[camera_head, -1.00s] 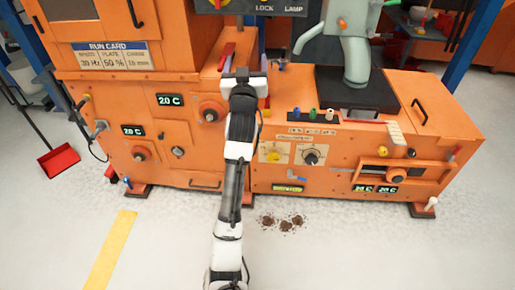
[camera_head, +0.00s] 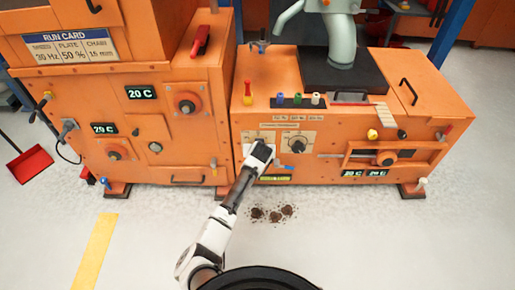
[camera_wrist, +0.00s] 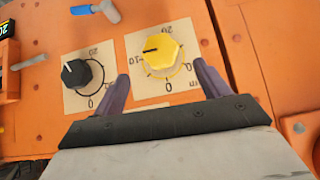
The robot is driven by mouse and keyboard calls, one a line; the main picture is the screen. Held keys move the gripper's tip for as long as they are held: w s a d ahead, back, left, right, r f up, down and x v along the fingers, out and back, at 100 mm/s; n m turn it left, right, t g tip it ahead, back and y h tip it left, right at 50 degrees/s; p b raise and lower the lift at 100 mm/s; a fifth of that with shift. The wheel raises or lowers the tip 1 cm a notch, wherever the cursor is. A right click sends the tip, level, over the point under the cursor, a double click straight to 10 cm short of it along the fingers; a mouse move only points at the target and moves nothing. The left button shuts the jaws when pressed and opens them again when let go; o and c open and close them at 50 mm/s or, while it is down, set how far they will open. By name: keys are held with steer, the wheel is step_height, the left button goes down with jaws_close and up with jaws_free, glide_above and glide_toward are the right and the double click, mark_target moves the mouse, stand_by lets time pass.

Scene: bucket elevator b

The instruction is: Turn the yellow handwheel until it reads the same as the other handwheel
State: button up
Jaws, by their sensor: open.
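The yellow handwheel (camera_wrist: 163,50) sits on a cream dial plate at the upper middle of the wrist view. Its dark pointer line points left, toward a mark that looks like 10. The black handwheel (camera_wrist: 77,72) is on its own plate to the left; its pale pointer points left and slightly up. It also shows in the head view (camera_head: 297,145). My gripper (camera_wrist: 162,72) is open and empty, its two fingers on either side of the yellow dial in the picture; I cannot tell the remaining gap. In the head view my gripper (camera_head: 260,152) hides the yellow handwheel.
A blue-tipped lever (camera_wrist: 95,10) sticks out near the dials in the wrist view. Coloured knobs (camera_head: 297,98) stand on the top edge, and a slider unit (camera_head: 385,158) is at the right.

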steer(key=b+x, duration=0.2)
steer(key=x, duration=0.7)
steer(key=shift+r, duration=0.1)
steer(key=shift+d, duration=0.1)
steer(key=c, duration=1)
